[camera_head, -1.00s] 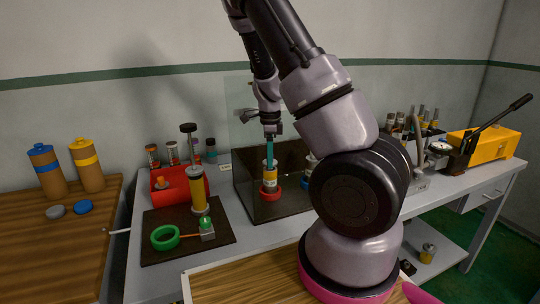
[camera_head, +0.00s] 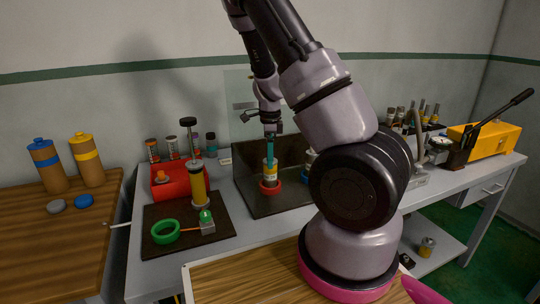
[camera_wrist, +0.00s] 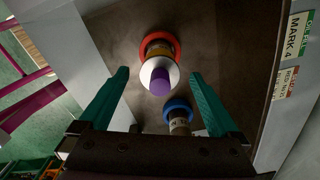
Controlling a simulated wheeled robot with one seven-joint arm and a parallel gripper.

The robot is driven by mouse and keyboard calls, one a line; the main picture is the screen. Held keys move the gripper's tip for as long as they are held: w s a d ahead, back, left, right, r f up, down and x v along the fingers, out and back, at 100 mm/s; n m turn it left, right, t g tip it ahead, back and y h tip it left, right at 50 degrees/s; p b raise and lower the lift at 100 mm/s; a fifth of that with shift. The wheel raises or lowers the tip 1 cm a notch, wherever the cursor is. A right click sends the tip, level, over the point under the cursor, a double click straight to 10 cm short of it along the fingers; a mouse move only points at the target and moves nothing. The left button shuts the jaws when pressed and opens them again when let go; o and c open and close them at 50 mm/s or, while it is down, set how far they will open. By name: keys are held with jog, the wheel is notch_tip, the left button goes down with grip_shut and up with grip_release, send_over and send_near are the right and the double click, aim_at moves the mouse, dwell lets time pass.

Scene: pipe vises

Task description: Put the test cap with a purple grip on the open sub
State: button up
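In the wrist view the purple grip (camera_wrist: 160,82) stands on a round white top. Below it are a yellow band and a red ring (camera_wrist: 172,40). In the head view this cylindrical sub (camera_head: 270,175) stands upright in its red ring on the dark tray. My gripper (camera_head: 270,142) is above it. In the wrist view my gripper (camera_wrist: 160,74) is open, teal fingers on either side of the purple grip and apart from it. I cannot tell whether the cap is seated. A second sub (camera_wrist: 179,124) stands in a blue ring (camera_wrist: 177,103), mostly hidden by my arm in the head view.
Left of the tray are a red box (camera_head: 170,184), a tall yellow cylinder (camera_head: 199,188) and a green ring (camera_head: 165,231) on a dark mat. Several small cylinders stand behind. A yellow machine with a lever (camera_head: 488,140) is at the right. Labels (camera_wrist: 298,35) line the tray edge.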

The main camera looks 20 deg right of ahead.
notch_tip(320, 180, up, 11)
dwell(0.5)
dwell(0.4)
jog(key=s+a+r+n+t+y, duration=0.1)
jog(key=s+a+r+n+t, duration=0.2)
jog(key=s+r+n, duration=0.6)
jog(key=s+a+r+n+t+y, duration=0.1)
jog(key=s+a+r+n+t, duration=0.3)
jog(key=s+r+n, duration=0.5)
notch_tip(320, 180, up, 3)
jog(key=s, duration=0.2)
jog(key=shift+s+a+r, duration=0.2)
jog(key=shift+s+a, duration=0.2)
